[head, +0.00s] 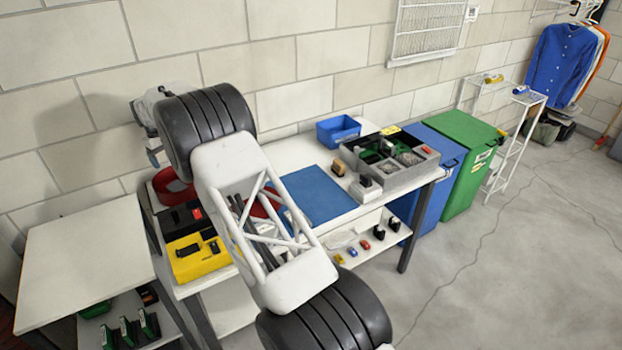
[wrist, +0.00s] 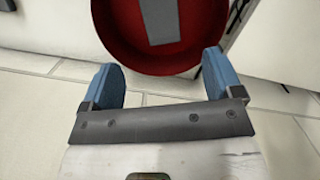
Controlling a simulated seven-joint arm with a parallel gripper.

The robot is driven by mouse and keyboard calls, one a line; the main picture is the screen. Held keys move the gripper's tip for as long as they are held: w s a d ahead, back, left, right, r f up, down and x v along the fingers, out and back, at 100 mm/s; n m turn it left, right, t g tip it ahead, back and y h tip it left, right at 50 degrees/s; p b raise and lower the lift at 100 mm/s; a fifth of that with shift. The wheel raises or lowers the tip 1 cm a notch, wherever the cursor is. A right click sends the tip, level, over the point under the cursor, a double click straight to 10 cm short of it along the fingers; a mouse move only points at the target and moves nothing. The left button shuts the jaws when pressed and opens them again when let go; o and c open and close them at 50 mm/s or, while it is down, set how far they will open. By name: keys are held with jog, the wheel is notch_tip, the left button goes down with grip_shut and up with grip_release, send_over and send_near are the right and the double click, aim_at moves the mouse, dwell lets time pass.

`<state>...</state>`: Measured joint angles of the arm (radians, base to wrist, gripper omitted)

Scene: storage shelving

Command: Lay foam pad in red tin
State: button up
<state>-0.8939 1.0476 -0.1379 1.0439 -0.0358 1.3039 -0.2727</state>
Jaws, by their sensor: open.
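The red tin (wrist: 122,40) is round and open, at the top of the wrist view, and its upper part is cut off by the frame. A grey rectangular foam pad (wrist: 159,22) lies inside it, within the red walls. In the head view the red tin (head: 170,190) stands at the bench's back left, partly hidden by my arm; its inside cannot be seen there. My gripper (wrist: 162,82) is open, its two blue fingers apart with nothing between them. It hangs above the tin's near rim, apart from the pad.
On the bench are a yellow case (head: 195,262), a blue mat (head: 318,196), a blue bin (head: 338,130) and a grey divided tray (head: 415,175). A lower white table (head: 85,255) stands at left. The mat is clear.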

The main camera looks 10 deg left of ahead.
jog(key=w+d+r+m, duration=0.2)
jog(key=w+d+r, duration=0.1)
jog(key=d+r, duration=0.9)
jog(key=w+d+r+m, duration=0.1)
jog(key=w+d+r, duration=0.2)
jog(key=d+r, duration=0.9)
jog(key=s+d+r+m+t, duration=0.1)
jog(key=s+d+r+m, duration=0.3)
jog(key=d, duration=1)
jog(key=s+d+r+n+y, duration=0.15)
jog(key=s+d, duration=0.45)
jog(key=d, duration=0.8)
jog(key=s+d+r+m+t, duration=0.1)
jog(key=s+d+r+m, duration=0.3)
jog(key=d, duration=1)
jog(key=s+d, duration=1.2)
jog(key=s+d+f+m, duration=0.1)
jog(key=s+d+f, duration=0.2)
jog(key=s, duration=0.5)
jog(key=s+d+f+m, duration=0.1)
jog(key=s+d+f, duration=0.2)
jog(key=s+d, duration=0.2)
jog(key=s+d+f+m+t, duration=0.1)
jog(key=s+d, duration=0.4)
jog(key=s, duration=0.6)
notch_tip(320, 180, down, 2)
jog(key=shift+f+m, duration=0.2)
jog(key=shift+m, duration=0.35)
